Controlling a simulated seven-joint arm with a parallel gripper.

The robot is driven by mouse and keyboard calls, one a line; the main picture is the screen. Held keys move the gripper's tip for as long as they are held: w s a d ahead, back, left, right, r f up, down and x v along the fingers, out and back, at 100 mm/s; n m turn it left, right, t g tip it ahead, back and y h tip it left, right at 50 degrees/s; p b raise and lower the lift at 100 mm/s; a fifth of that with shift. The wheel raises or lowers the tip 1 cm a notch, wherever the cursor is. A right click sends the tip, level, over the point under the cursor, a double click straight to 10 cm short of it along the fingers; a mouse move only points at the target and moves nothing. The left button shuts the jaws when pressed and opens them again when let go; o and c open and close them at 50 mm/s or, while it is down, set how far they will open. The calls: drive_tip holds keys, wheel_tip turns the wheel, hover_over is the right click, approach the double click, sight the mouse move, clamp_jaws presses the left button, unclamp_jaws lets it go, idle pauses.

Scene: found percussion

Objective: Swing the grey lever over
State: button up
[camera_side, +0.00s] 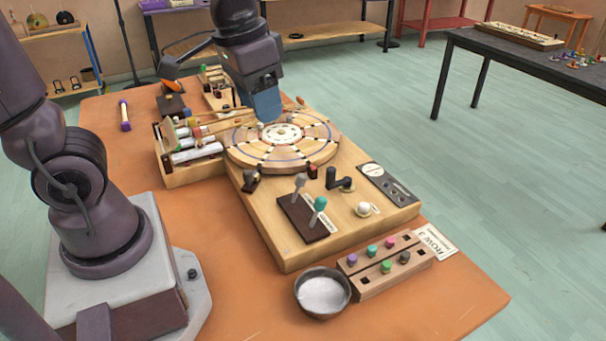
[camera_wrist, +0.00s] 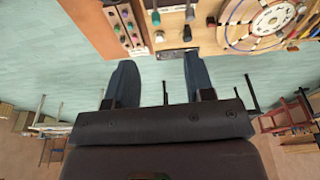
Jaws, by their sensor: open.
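The grey lever (camera_side: 299,183) stands on a dark plate (camera_side: 290,215) at the front left of the wooden board, beside a teal-topped lever (camera_side: 319,206). In the wrist view, the grey knob (camera_wrist: 190,14) and the teal knob (camera_wrist: 155,18) show near the top edge. My gripper (camera_side: 266,112) is over the far side of the round wheel, apart from the grey lever, which is nearer the side camera. In the wrist view, its two blue-grey fingers (camera_wrist: 160,64) are spread with nothing between them.
The round wooden wheel (camera_side: 260,152) lies behind the levers. A black crank (camera_side: 340,182) and a white knob (camera_side: 364,209) are to their right. A metal bowl (camera_side: 312,311) and a block with coloured pegs (camera_side: 362,282) stand in front. An open box (camera_side: 178,178) is at left.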

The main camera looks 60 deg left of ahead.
sight(303, 175)
drive_tip(key=w+a+f+m+g, duration=0.1)
drive_tip(key=w+a+f+g, duration=0.2)
drive_tip(key=w+f, duration=0.35)
drive_tip(key=w+a+f+m+g, duration=0.2)
drive_tip(key=w+a+f+g, duration=0.15)
drive_tip(key=w, duration=0.55)
drive_tip(key=x, duration=1.2)
drive_tip(key=shift+s+d+f, duration=0.15)
drive_tip(key=shift+s+d, duration=0.05)
drive_tip(key=shift+s, duration=0.25)
drive_tip(key=shift+c, duration=0.5)
